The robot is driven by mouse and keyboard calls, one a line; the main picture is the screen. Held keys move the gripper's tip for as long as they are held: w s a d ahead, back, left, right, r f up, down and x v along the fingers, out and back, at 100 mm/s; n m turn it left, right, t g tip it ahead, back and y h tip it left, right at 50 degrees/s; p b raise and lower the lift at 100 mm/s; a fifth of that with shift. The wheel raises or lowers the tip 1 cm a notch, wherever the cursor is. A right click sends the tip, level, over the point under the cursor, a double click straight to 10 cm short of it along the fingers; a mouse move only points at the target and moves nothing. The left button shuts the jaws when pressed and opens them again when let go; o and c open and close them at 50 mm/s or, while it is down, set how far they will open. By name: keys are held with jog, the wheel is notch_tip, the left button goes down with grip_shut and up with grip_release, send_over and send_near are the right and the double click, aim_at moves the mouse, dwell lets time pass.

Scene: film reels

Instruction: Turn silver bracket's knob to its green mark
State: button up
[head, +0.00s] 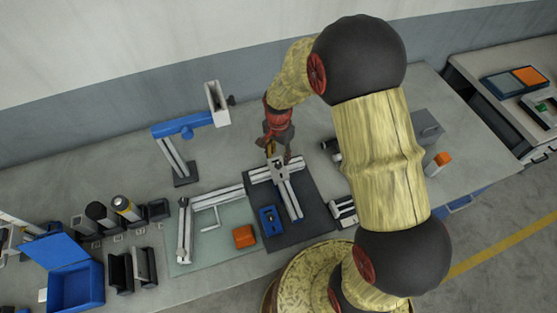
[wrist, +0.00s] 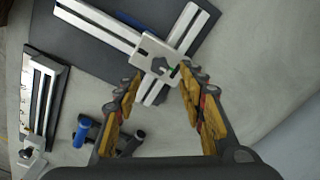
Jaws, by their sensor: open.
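The silver bracket (wrist: 152,52) is a pale plate where two slotted rails cross; in the head view it (head: 279,165) lies on a dark mat (head: 312,222). A small dark knob (wrist: 173,73) sits near the plate's corner, with a green mark (wrist: 175,68) beside it. Exactly how the knob lines up with the mark is too small to tell. My gripper (wrist: 160,80) is open, its yellow-padded fingers on either side of the bracket's knob end, with nothing between them gripped. In the head view my gripper (head: 277,153) is just above the bracket, partly hiding it.
A blue block (head: 270,220) and an orange block (head: 244,236) lie in front. A blue-armed stand (head: 186,128) is behind left. A blue bin (head: 72,285) and dark cylinders (head: 127,208) are at left.

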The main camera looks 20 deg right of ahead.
aim_at(279, 164)
notch_tip(279, 164, up, 7)
jog(key=shift+r, duration=0.2)
dwell(0.6)
